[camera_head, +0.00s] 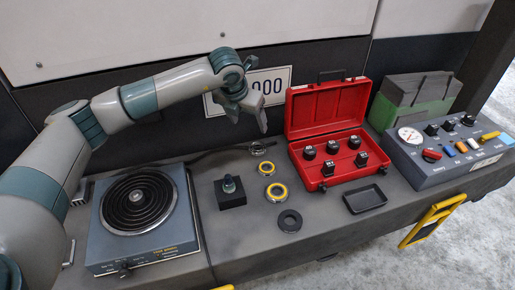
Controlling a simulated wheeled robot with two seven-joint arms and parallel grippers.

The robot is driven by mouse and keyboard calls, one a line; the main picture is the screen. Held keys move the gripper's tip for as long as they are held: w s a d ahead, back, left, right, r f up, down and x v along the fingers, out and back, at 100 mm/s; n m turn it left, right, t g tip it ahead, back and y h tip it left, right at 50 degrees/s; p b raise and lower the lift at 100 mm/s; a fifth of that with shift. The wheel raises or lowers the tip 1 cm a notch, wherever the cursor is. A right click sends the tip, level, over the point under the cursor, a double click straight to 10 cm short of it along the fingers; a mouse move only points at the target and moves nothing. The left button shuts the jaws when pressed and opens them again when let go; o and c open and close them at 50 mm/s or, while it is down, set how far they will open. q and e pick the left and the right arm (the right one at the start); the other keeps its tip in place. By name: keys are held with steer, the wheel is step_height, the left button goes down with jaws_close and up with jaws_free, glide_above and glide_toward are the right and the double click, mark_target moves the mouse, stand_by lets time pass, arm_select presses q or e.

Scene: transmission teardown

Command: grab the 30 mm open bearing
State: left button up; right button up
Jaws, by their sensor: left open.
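Several ring-shaped parts lie in a rough column on the grey bench. Two have yellow faces, a smaller yellow ring (266,168) and a larger yellow ring (277,192). A plain dark ring (290,212) lies nearest the front. I cannot tell from the picture which is the 30 mm open bearing. My left gripper (250,116) is open and empty, raised above the back of the bench behind the rings, touching none of them. My right gripper is not in view.
A hot plate (183,246) stands left, with a black block (232,200) beside it. A small metal part (259,149) lies behind the rings. An open red case (301,165) holds several black pieces. A black tray (365,200) and control box (428,183) are right.

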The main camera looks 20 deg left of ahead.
arm_select(q)
steer(key=p, duration=0.2)
glide_above(255, 152)
steer(key=f, duration=0.6)
steer(key=s+f, duration=0.1)
steer(key=f, duration=0.3)
steer(key=shift+w+f, duration=0.3)
steer(key=shift+f, duration=0.35)
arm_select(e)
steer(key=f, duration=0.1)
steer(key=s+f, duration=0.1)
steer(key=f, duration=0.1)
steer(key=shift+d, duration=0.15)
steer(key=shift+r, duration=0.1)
arm_select(q)
steer(key=shift+w+f, duration=0.1)
steer(key=shift+f, duration=0.15)
steer(key=x, duration=0.3)
steer(key=shift+w+a+f, duration=0.15)
steer(key=shift+w+f, duration=0.05)
steer(key=shift+f, duration=0.15)
steer(key=shift+w+f+p, duration=0.2)
steer(key=shift+f+p, duration=0.1)
steer(key=shift+f, duration=0.1)
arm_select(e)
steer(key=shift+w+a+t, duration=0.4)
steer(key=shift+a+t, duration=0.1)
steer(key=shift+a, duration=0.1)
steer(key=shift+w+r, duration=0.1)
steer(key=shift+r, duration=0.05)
